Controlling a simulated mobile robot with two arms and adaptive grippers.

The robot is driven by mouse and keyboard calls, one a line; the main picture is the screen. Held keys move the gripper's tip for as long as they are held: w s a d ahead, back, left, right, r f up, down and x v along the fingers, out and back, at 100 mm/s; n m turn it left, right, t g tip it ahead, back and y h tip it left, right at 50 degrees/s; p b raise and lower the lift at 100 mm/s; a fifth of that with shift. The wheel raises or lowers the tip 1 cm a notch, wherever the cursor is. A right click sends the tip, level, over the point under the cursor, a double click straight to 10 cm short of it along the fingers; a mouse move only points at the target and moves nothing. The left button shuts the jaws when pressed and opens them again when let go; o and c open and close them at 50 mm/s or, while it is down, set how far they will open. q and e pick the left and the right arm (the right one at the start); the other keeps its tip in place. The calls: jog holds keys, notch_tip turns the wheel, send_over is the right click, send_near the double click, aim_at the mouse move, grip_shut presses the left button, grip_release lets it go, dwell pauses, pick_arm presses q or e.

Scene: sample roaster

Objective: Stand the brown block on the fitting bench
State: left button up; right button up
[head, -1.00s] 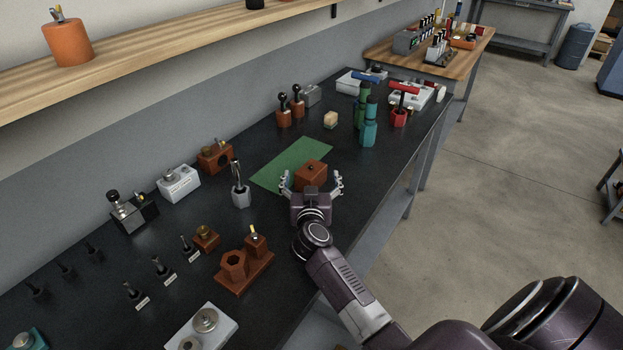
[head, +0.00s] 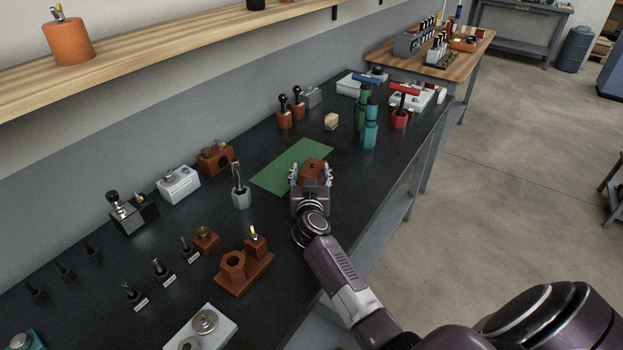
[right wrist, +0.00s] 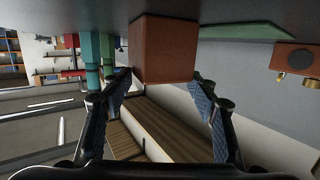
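The brown block (head: 313,168) stands on the dark fitting bench (head: 345,205), by the right end of the green mat (head: 277,170). It has a small dark spot on top. My right gripper (head: 312,174) is low at the block, with one finger on each side. The block (right wrist: 163,50) also shows between the two fingertips in the right wrist view, its edges meeting both pads. The fingers look closed on it; they hide parts of its sides in the head view. My left gripper is not in view.
Teal and green cylinders (head: 369,130) stand beyond the block. The mat is bare.

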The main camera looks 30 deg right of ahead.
jog(key=c, duration=0.7)
jog(key=shift+r, duration=0.1)
jog(key=shift+c, duration=0.9)
jog(key=shift+w+a+r, duration=0.1)
jog(key=shift+r, duration=0.45)
grip_shut()
notch_tip(320, 180, up, 7)
jog(key=p, duration=0.3)
jog(key=shift+w+a, duration=0.15)
notch_tip(320, 180, up, 12)
jog(key=p, duration=0.1)
jog(key=s+a+f+m+g+h, duration=0.1)
jog(key=s+a+f, duration=0.3)
jog(key=s+a, duration=0.25)
jog(key=s+a+f, duration=0.4)
jog(key=s+a, duration=0.1)
jog(key=a, duration=0.2)
jog(key=s+a+r+n+t+y, duration=0.1)
jog(key=s+a, duration=0.3)
jog(key=s, duration=0.4)
jog(key=s+a+r+n+t+y, duration=0.1)
jog(key=s+a, duration=0.4)
jog(key=s, duration=0.2)
jog(key=shift+s+r, duration=0.2)
jog(key=shift+s, duration=0.15)
